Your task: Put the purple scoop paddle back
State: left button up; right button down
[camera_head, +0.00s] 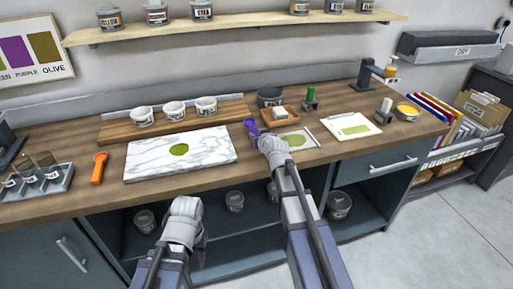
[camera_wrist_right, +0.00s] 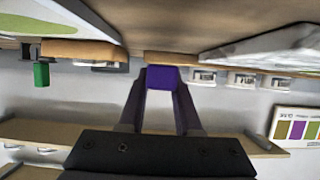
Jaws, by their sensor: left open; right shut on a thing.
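The purple scoop paddle (camera_head: 251,127) is held up at the tip of my right gripper (camera_head: 266,141), over the work table right of the marble slab (camera_head: 137,172). In the right wrist view the purple paddle (camera_wrist_right: 162,77) sits between both fingers of my right gripper (camera_wrist_right: 161,88), which is shut on it. My left gripper (camera_head: 187,205) hangs empty in front of the table's front edge; its fingers are hard to make out, but it is open. Part of the paddle is hidden by my right gripper.
An orange paddle (camera_head: 98,169) lies left of the slab. White cups stand on a wooden board (camera_head: 115,132) at the back. A dark pot (camera_head: 269,97), a small wooden box (camera_head: 280,117), a green-topped item (camera_head: 310,93) and a paper sheet (camera_head: 351,125) are near my right gripper.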

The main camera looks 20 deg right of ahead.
jog(key=shift+f+b, duration=1.9)
jog(key=shift+b, duration=0.05)
jog(key=shift+r, duration=0.15)
jog(key=c, duration=1.1)
grip_release()
jog(key=shift+f, duration=0.2)
jog(key=o, duration=0.5)
jog(key=shift+r, duration=0.15)
